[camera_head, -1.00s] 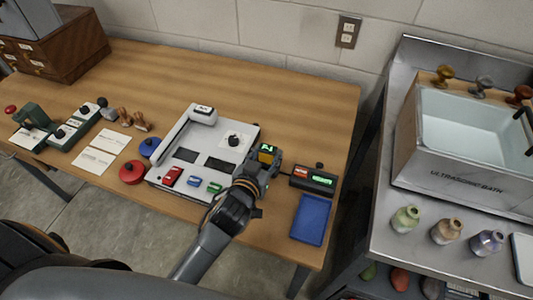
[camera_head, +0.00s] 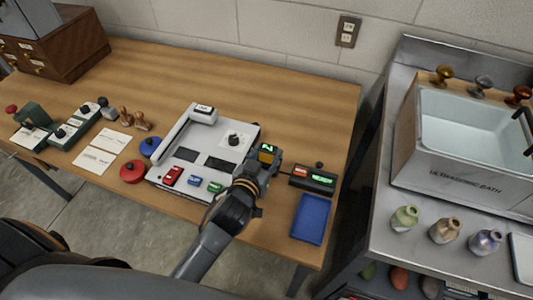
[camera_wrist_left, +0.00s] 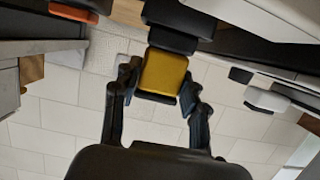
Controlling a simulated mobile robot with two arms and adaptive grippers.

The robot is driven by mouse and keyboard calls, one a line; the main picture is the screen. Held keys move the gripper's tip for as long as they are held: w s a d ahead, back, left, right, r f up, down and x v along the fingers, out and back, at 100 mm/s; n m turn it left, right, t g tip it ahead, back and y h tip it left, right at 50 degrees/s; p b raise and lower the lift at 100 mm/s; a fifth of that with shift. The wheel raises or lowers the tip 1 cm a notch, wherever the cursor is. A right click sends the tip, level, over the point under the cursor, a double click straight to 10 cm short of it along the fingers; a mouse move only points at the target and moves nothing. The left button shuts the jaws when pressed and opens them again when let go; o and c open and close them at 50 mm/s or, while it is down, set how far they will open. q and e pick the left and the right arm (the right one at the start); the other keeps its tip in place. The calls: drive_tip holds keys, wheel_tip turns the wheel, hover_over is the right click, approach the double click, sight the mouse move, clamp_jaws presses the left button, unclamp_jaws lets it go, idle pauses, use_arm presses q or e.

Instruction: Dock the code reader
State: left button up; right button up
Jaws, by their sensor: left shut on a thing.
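The code reader (camera_head: 266,156) is a dark device with a yellow part and a small lit green display. My left gripper (camera_head: 258,168) is shut on it, near the right edge of the white console. In the left wrist view the reader's yellow part (camera_wrist_left: 163,72) sits between the two fingers of the gripper (camera_wrist_left: 160,92). A dark box with red and green lit displays (camera_head: 313,179) stands just right of the reader, and a thin dark line runs between them. I cannot tell which thing is the dock. My right gripper is not in view.
The white console (camera_head: 215,125) carries a dial, dark panels and coloured blocks. A blue tray (camera_head: 310,219) lies at the table's right front. Red (camera_head: 132,172) and blue (camera_head: 150,147) round pieces lie left of the console. The wooden table (camera_head: 290,95) is clear behind it.

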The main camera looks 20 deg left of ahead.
sight(266, 158)
use_arm(q)
drive_tip(key=shift+f+b, duration=0.35)
drive_tip(key=shift+f, duration=0.15)
drive_tip(key=o, duration=0.6)
drive_tip(key=shift+o, duration=0.2)
drive_tip(key=shift+p+v, duration=1.2)
drive_tip(key=shift+v, duration=1.65)
drive_tip(key=shift+p+v, duration=0.7)
drive_tip(key=shift+v, duration=1.95)
